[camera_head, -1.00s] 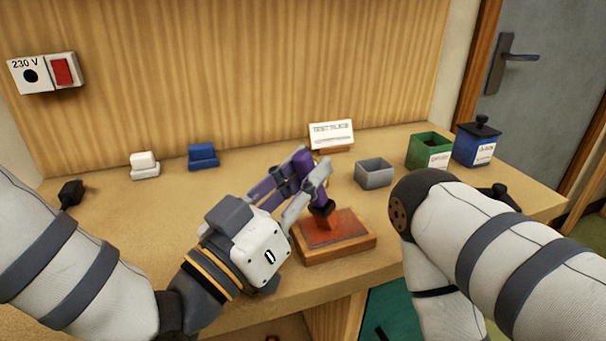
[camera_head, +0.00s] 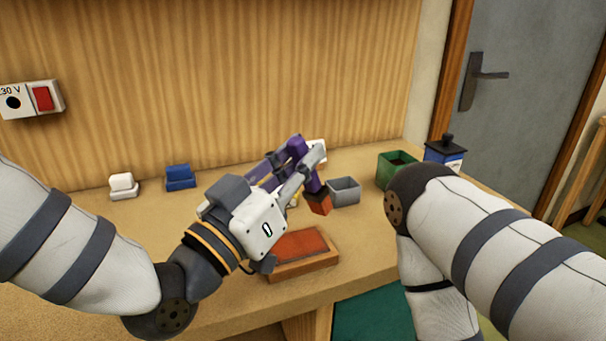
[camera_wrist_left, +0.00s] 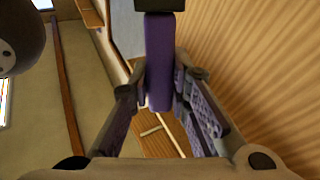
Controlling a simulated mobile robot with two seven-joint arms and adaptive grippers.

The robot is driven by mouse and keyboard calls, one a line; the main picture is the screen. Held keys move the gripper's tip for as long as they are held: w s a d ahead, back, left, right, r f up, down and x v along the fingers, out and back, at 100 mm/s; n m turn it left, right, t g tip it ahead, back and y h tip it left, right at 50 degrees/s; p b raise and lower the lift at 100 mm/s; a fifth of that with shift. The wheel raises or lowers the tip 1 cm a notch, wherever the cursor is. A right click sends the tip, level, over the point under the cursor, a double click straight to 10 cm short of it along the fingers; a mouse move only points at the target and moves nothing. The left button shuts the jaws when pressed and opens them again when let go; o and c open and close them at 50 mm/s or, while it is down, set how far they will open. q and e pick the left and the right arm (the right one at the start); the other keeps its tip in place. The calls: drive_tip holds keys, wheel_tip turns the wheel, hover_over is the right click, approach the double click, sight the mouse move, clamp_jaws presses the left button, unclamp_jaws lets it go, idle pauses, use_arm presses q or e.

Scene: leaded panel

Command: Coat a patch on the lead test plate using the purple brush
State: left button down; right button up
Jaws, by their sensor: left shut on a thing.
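The purple brush (camera_head: 311,178) is held by my left gripper (camera_head: 306,156), which is shut on its handle. Its reddish-orange tip (camera_head: 320,204) hangs tilted, apart from the plate, above and behind its right side. The test plate (camera_head: 297,244) lies in a wooden frame near the table's front edge; its face looks orange-red. My left wrist partly covers the frame's left corner. In the left wrist view, the purple handle (camera_wrist_left: 158,65) stands between my two fingers. My right gripper is out of view; only my right arm shows.
A grey open box (camera_head: 343,191) stands just right of the brush. A green container (camera_head: 394,170) and a blue container (camera_head: 444,152) stand farther right, behind my right arm. A white block (camera_head: 123,184) and a blue block (camera_head: 180,177) sit at the back left.

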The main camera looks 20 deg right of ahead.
sight(298, 137)
use_arm(q)
drive_tip(key=shift+s+r, duration=0.1)
drive_tip(key=shift+r, duration=0.65)
drive_tip(key=shift+w+r, duration=0.15)
drive_tip(key=shift+w, duration=0.05)
drive_tip(key=shift+s+r, duration=0.15)
drive_tip(key=shift+r, duration=0.65)
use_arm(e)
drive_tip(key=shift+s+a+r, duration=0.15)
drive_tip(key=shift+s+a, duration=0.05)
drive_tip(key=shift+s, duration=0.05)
use_arm(q)
drive_tip(key=shift+a, duration=0.1)
